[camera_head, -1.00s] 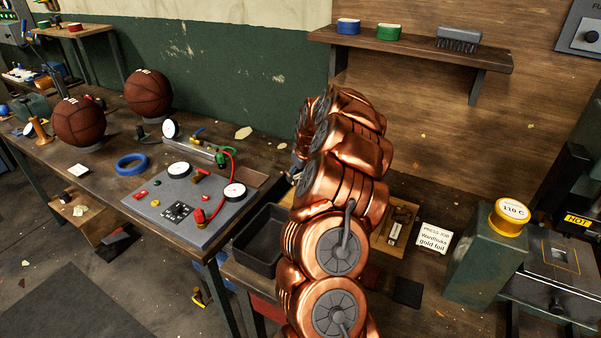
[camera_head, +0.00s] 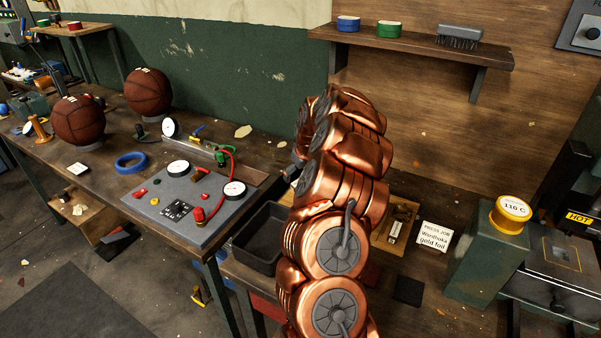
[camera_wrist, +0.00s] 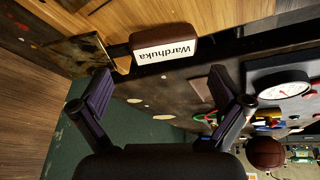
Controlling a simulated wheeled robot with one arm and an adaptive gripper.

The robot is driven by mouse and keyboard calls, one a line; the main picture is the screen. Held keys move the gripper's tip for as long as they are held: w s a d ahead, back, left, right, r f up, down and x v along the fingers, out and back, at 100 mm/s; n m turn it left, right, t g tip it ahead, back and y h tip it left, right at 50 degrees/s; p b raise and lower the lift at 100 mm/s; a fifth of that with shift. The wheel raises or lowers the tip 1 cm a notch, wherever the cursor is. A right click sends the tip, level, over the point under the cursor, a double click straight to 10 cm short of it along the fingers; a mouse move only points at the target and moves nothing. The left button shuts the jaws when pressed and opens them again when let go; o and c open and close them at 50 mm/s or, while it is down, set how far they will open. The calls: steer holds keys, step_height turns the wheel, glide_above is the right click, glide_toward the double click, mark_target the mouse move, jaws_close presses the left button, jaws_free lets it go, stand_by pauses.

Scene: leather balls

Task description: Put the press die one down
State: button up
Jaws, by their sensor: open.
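A dark brown block with a white face lettered "Wardhuka" (camera_wrist: 165,50), likely the press die, shows at the upper middle of the wrist view, its lettering upside down. It lies just beyond my gripper (camera_wrist: 161,75), whose two dark fingers are spread wide with nothing clearly between them. I cannot tell whether the block touches a fingertip. In the head view my copper arm covers most of the gripper and I cannot make out that block.
A wooden tray (camera_head: 379,236) with a small metal piece lies right of my arm, beside a "PRESS JOB" card (camera_head: 433,236). A dark open bin (camera_head: 255,256) is left of it. A grey gauge panel (camera_head: 160,205) and a green press post (camera_head: 480,262) flank the area.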

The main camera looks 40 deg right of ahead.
steer(key=shift+r, duration=0.65)
steer(key=b+v, duration=0.4)
steer(key=v, duration=0.7)
steer(key=shift+s+a+r, duration=0.15)
steer(key=shift+s+r, duration=0.05)
steer(key=shift+r, duration=0.1)
steer(key=s+a+r+n+g+y, duration=0.1)
steer(key=s+a, duration=0.3)
steer(key=a, duration=1.1)
steer(key=s+a+r+n+g+y, duration=0.1)
steer(key=s+a+r+n, duration=0.15)
steer(key=a, duration=1.15)
steer(key=s+a+f+g, duration=0.1)
steer(key=s+a, duration=0.3)
steer(key=s, duration=0.4)
steer(key=s+a+f+m+g, duration=0.1)
steer(key=s+a+f, duration=0.2)
steer(key=s, duration=0.6)
steer(key=s+a+f+g, duration=0.2)
steer(key=s+a, duration=0.3)
steer(key=s, duration=0.4)
steer(key=shift+s+f, duration=0.2)
steer(key=shift+f, duration=0.1)
steer(key=shift+m, duration=0.25)
